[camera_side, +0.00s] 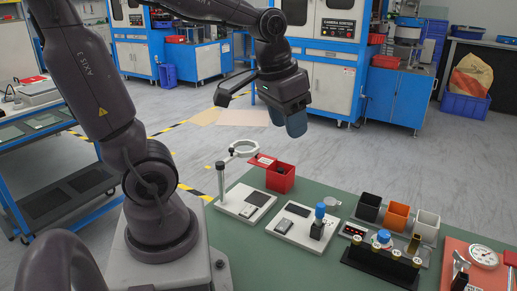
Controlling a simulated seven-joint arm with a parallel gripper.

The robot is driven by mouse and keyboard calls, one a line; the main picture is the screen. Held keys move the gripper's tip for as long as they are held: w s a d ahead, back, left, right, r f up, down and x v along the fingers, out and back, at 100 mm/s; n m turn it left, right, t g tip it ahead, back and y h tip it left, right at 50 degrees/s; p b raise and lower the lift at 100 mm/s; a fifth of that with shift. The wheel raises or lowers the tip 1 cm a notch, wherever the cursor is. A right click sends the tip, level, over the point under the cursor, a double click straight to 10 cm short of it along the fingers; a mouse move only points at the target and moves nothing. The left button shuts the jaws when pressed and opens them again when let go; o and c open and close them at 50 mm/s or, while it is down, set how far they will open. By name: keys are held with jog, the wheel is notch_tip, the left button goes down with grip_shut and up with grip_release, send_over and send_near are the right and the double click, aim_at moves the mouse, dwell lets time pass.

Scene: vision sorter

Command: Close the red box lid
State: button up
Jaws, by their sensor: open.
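The small red box (281,182) stands on the green worktable at the centre of the view. Its red lid (263,160) stands open, leaning out to the left of the box, and the dark inside shows. My gripper (287,119) hangs above and slightly right of the box, well clear of it. Its blue-grey fingertips point down, and it is open with nothing visible between them.
Black, orange and white bins (397,217) stand to the right. Several small devices crowd the front of the green table (340,274). The air above the box is free.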

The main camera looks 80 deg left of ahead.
jog(key=w+a+f+n+g, duration=0.2)
jog(key=w+a, duration=0.4)
jog(key=a, duration=0.4)
jog(key=n+g+h, duration=0.3)
jog(key=g, duration=0.2)
send_over(262, 157)
jog(key=w+a, duration=0.3)
notch_tip(262, 157, down, 13)
notch_tip(262, 157, up, 4)
jog(key=f+m, duration=0.1)
jog(key=m, duration=0.1)
jog(key=x, duration=1.2)
jog(key=shift+s+d+f, duration=0.15)
jog(key=shift+s+d, duration=0.05)
jog(key=shift+d, duration=0.05)
jog(key=shift+c, duration=0.4)
grip_shut()
